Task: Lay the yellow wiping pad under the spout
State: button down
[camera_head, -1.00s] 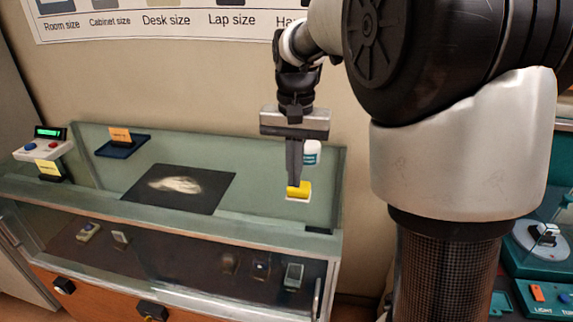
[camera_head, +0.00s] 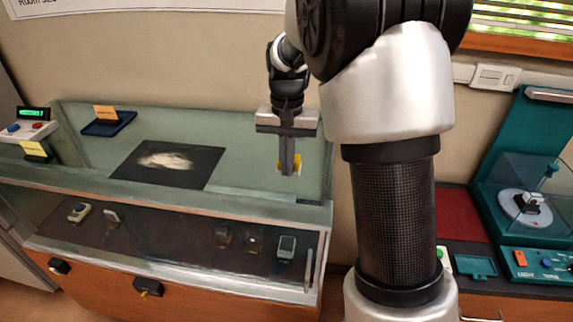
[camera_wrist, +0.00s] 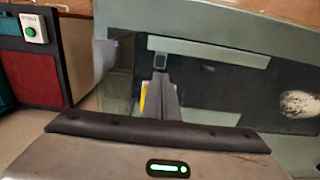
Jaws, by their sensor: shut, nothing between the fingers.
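The yellow wiping pad (camera_head: 298,162), with a pale underside, is on the right part of the glass display case top (camera_head: 240,172). My gripper (camera_head: 288,172) points down in front of it in the head view and covers its middle. The fingers are shut together with nothing between them. In the wrist view, a yellow sliver of the pad (camera_wrist: 143,98) shows just left of my gripper's fingers (camera_wrist: 162,85). I cannot tell whether the fingers touch the pad. I cannot make out a spout in either view.
A dark mat (camera_head: 170,164) with a pale shape lies left of the pad. A blue tray (camera_head: 108,125) and a box with a green display (camera_head: 30,124) are further left. On the right, a teal machine with a round white plate (camera_head: 522,206) stands beside a red panel (camera_head: 460,214).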

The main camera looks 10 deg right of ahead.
jog(key=w+d+p, duration=0.1)
jog(key=w, duration=0.1)
jog(key=w+p, duration=0.1)
jog(key=w, duration=0.1)
jog(key=w+d+p, duration=0.1)
jog(key=w, duration=0.1)
jog(key=shift+w+d+r+p, duration=0.15)
jog(key=shift+w+d+p, duration=0.05)
jog(key=shift+d+p, duration=0.15)
jog(key=shift+w+d, duration=0.2)
jog(key=shift+w, duration=0.25)
jog(key=shift+s+f, duration=0.1)
jog(key=shift+f, duration=0.1)
